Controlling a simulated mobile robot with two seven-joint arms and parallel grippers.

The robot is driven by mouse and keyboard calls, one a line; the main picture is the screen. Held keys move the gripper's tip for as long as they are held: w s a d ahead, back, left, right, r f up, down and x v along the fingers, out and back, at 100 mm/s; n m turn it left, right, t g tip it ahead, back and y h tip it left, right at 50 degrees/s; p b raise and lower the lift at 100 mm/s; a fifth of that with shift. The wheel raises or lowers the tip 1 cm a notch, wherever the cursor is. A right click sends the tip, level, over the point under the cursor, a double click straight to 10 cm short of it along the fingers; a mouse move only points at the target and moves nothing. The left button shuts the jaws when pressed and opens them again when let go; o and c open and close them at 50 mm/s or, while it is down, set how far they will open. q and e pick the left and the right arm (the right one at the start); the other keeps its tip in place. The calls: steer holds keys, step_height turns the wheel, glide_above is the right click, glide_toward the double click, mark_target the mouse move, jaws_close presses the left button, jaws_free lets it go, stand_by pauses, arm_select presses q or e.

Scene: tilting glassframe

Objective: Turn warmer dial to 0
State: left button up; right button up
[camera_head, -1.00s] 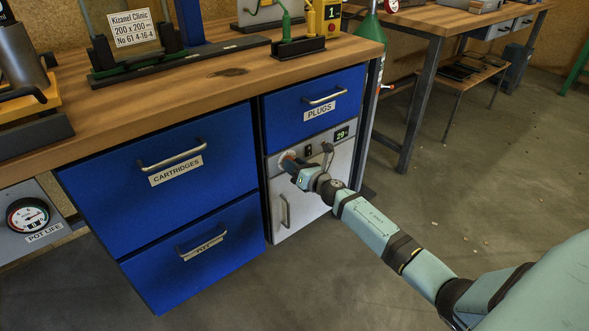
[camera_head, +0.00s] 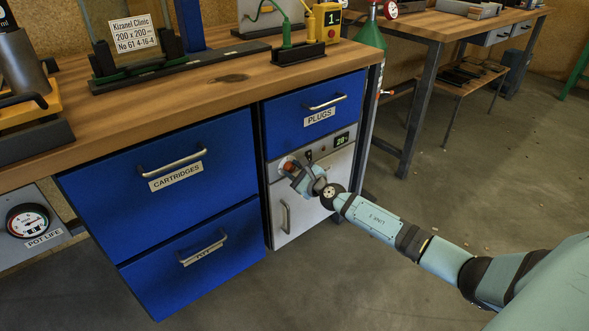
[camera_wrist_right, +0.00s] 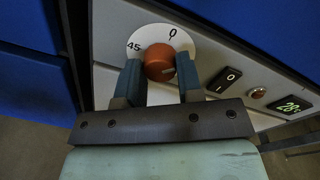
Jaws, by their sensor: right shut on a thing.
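The warmer dial is an orange-red knob (camera_wrist_right: 159,62) on a white disc (camera_wrist_right: 183,38) marked 0 and 45. In the head view the knob (camera_head: 288,166) shows small on the grey warmer front, below the PLUGS drawer. My right gripper (camera_wrist_right: 159,77) is shut on the knob, one finger on each side of it. It also shows in the head view (camera_head: 293,171), tilted at the panel. A light mark shows on the knob's lower right; its exact reading is hard to tell. The green display (camera_wrist_right: 291,106) seems to read 28. My left gripper is not in view.
A black rocker switch (camera_wrist_right: 224,80) and a small lamp (camera_wrist_right: 257,93) sit right of the dial. The warmer door's handle (camera_head: 285,216) is below. Blue drawers (camera_head: 165,160) stand to the left, under the wooden bench top (camera_head: 190,95). Floor is open to the right.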

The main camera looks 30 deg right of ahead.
steer(key=n+p, duration=0.1)
steer(key=n, duration=0.1)
steer(key=shift+r+n+p, duration=0.2)
steer(key=shift+n+p, duration=0.15)
steer(key=shift+n, duration=0.05)
steer(key=shift+n+p, duration=0.35)
steer(key=shift+n, duration=0.05)
steer(key=shift+n+h+p, duration=0.3)
steer(key=shift+n+p, duration=0.6)
steer(key=shift+n, duration=0.2)
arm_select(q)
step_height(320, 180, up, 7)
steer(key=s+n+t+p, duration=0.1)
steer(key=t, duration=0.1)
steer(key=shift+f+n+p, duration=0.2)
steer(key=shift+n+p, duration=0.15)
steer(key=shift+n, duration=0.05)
arm_select(e)
steer(key=shift+f+n, duration=0.2)
steer(key=shift+n, duration=0.9)
steer(key=o, duration=0.9)
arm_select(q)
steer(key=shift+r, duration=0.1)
arm_select(e)
steer(key=shift+s, duration=0.1)
